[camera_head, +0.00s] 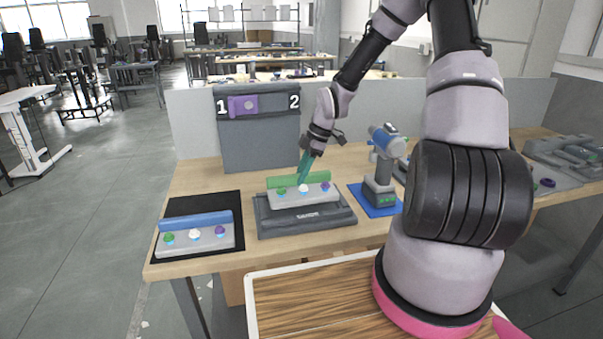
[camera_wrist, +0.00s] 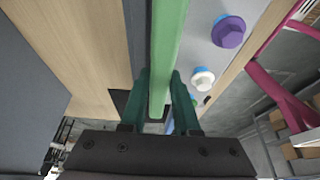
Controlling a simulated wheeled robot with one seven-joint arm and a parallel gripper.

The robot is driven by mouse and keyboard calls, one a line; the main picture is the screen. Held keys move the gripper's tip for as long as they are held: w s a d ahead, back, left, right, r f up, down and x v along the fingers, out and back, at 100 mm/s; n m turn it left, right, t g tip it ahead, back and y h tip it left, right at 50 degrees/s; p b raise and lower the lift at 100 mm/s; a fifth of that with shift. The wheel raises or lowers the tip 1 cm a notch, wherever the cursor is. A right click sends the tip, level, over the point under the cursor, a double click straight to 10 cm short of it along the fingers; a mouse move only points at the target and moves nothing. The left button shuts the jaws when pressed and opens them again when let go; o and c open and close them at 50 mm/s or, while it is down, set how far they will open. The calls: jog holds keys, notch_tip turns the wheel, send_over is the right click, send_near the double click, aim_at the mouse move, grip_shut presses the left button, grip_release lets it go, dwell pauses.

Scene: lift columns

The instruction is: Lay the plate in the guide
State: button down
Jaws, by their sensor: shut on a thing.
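The plate (camera_head: 318,192) is light grey with a green bar (camera_head: 285,182) along its back edge and green, white and purple bolts on its face. My gripper (camera_head: 302,177) is shut on the green bar. In the wrist view, the teal fingers of my gripper (camera_wrist: 160,80) lie on both sides of the green bar (camera_wrist: 168,35), with the white and purple bolts to the right. The guide (camera_head: 300,228) is a dark grey tray on the bench. The plate is over it, and I cannot tell whether it rests inside or hovers just above.
A similar plate with a blue bar (camera_head: 195,220) lies on a black mat (camera_head: 205,203) to the left. A drill (camera_head: 383,160) stands on a blue mat (camera_head: 372,209) to the right. A dark panel (camera_head: 258,145) marked 1 and 2 with a purple slider (camera_head: 243,105) stands behind.

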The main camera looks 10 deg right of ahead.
jog(key=shift+f, duration=1.05)
dwell(0.9)
jog(key=shift+f, duration=0.25)
jog(key=shift+f, duration=0.6)
dwell(0.8)
jog(key=shift+c, duration=0.4)
grip_release()
jog(key=shift+s, duration=0.1)
dwell(0.3)
jog(key=shift+r, duration=1)
